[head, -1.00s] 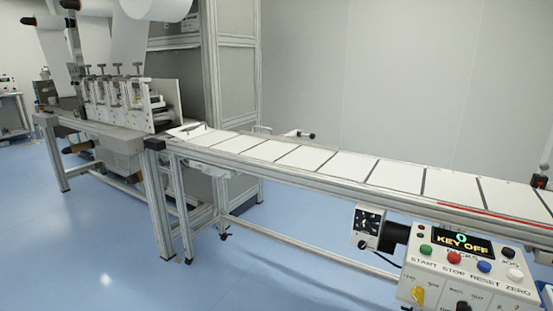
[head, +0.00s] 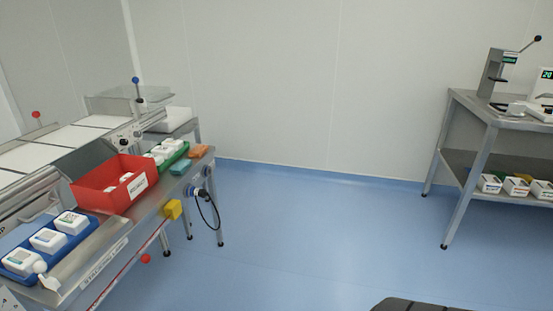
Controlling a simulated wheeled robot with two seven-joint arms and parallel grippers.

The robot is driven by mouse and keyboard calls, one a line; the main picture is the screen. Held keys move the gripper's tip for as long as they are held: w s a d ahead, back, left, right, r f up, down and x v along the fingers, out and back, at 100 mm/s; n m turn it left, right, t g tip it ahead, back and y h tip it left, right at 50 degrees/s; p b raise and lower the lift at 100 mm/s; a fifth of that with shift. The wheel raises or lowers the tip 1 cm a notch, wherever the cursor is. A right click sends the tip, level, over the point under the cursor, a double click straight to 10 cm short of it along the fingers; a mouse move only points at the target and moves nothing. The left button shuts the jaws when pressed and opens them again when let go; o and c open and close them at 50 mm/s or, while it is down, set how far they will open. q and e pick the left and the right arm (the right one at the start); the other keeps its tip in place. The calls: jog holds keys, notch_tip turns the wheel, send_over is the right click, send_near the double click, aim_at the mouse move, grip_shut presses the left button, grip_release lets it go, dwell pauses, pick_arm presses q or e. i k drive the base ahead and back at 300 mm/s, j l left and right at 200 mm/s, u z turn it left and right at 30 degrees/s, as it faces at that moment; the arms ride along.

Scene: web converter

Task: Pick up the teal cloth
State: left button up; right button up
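The small teal item that looks like the folded teal cloth (head: 181,167) lies near the far right end of the steel bench (head: 125,243) on the left. It sits beside a green tray (head: 177,159) holding white containers, with a folded orange item (head: 199,151) just behind it to the right. Nothing covers it. Neither of my grippers is in view.
A red bin (head: 88,197) and a blue tray (head: 75,239) with white bottles stand nearer on the bench. A steel table (head: 480,108) stands at right. Blue floor between is clear.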

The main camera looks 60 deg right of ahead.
aim_at(182, 165)
jog(key=z, duration=1.15)
jog(key=u, duration=2.95)
jog(key=z, duration=2.95)
jog(key=i+l, duration=0.2)
jog(key=i, duration=0.2)
jog(key=i+l, duration=0.2)
jog(key=i, duration=0.25)
jog(key=i+l, duration=0.25)
jog(key=i, duration=0.15)
jog(key=i+j+u, duration=0.05)
